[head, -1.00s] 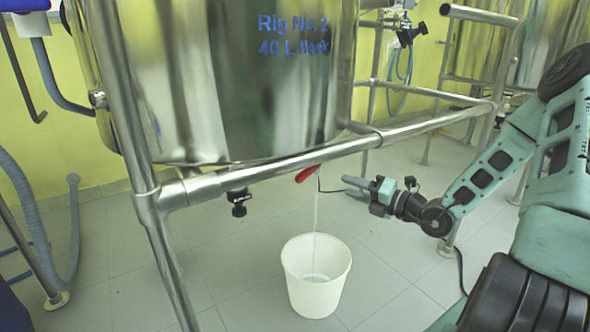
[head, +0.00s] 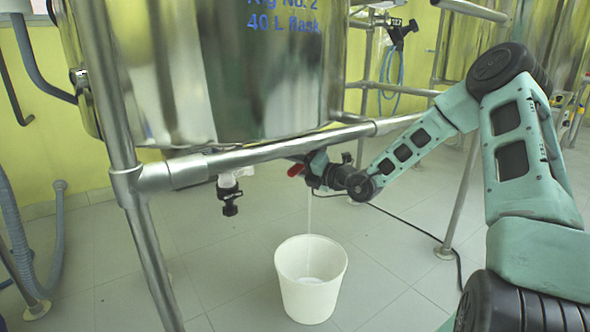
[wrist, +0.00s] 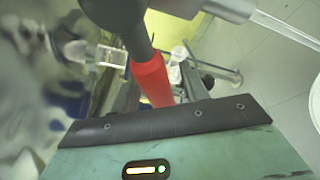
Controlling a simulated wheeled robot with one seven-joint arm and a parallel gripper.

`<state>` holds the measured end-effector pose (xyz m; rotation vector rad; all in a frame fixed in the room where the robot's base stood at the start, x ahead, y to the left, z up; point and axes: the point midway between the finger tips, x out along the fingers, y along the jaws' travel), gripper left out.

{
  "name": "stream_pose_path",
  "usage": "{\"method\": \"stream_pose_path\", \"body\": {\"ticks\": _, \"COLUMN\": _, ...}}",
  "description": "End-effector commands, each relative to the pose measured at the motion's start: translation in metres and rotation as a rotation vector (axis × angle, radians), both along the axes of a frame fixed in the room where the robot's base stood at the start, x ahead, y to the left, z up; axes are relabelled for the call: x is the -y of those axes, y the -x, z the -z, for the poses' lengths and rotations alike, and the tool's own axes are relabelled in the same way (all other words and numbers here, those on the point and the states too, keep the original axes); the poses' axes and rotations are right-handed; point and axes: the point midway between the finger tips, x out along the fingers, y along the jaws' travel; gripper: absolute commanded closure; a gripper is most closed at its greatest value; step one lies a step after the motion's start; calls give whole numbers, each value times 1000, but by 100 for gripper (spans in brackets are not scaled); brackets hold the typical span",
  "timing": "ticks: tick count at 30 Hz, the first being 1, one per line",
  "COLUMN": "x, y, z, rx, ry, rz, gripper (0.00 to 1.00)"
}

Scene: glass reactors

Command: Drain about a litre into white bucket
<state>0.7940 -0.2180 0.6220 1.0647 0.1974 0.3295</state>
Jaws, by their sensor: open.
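The white bucket (head: 311,280) stands upright on the tiled floor under the steel vessel (head: 215,75) marked as a 40 L flask. A thin stream (head: 309,212) falls from below the vessel into the bucket. The red valve handle (head: 296,170) shows under the frame's lower bar, and it also shows in the wrist view (wrist: 151,78). My gripper (head: 312,168) is at the handle, just right of it in the head view. It is open. In the wrist view the handle lies just beyond the gripper's dark edge; I cannot tell whether they touch.
A steel frame bar (head: 270,153) runs just above my gripper. A second black-handled valve (head: 230,200) hangs to the left. A grey hose (head: 57,240) lies at far left. The floor around the bucket is clear.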

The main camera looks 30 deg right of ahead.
Motion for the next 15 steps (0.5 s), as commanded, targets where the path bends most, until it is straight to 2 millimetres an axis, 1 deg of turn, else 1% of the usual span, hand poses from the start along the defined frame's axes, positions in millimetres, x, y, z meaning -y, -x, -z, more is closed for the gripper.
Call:
{"method": "stream_pose_path", "body": {"ticks": 8, "x": -1, "y": -1, "z": 0, "rx": 0, "ry": 0, "rz": 0, "gripper": 56}}
{"method": "stream_pose_path", "body": {"ticks": 11, "x": -1, "y": -1, "z": 0, "rx": 0, "ry": 1, "rz": 0, "gripper": 81}}
{"method": "stream_pose_path", "body": {"ticks": 12, "x": -1, "y": -1, "z": 0, "rx": 0, "ry": 1, "rz": 0, "gripper": 92}}
{"method": "stream_pose_path", "body": {"ticks": 13, "x": -1, "y": -1, "z": 0, "rx": 0, "ry": 1, "rz": 0, "gripper": 100}}
{"method": "stream_pose_path", "body": {"ticks": 15, "x": -1, "y": -1, "z": 0, "rx": 0, "ry": 0, "rz": 0, "gripper": 100}}
